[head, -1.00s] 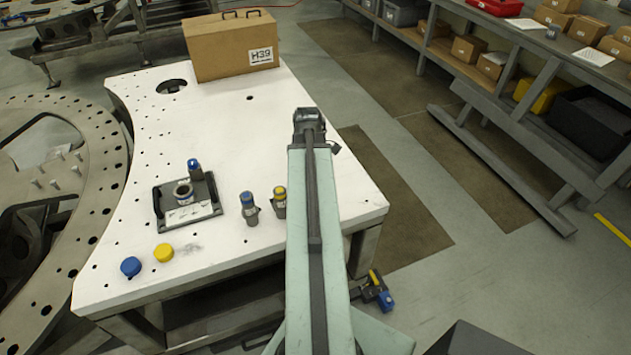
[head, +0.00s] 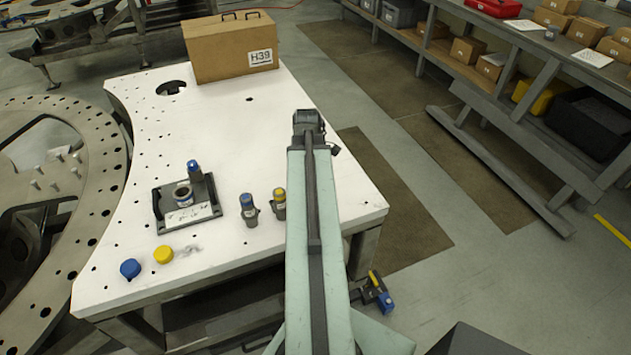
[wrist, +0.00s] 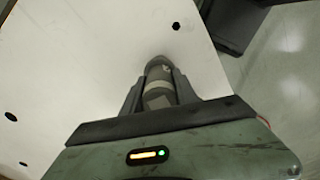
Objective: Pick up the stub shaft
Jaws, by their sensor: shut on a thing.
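In the wrist view, the stub shaft (wrist: 160,78) is a dark grey, stepped cylinder with a lighter band and a pale patch on its side. My gripper (wrist: 158,85) is shut on it, with one dark finger along each side. The white plate shows beyond the shaft; I cannot tell whether its far end touches the plate. In the head view, my arm reaches out over the right part of the white plate (head: 250,130), and its end hides the fingers and the shaft.
A black fixture (head: 165,222) with a ring and a blue-topped part stands left on the plate. Two grey fittings, blue-topped (head: 249,210) and yellow-topped (head: 279,204), stand near my arm. Blue (head: 130,268) and yellow (head: 163,254) caps lie in front. A cardboard box (head: 215,52) stands behind.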

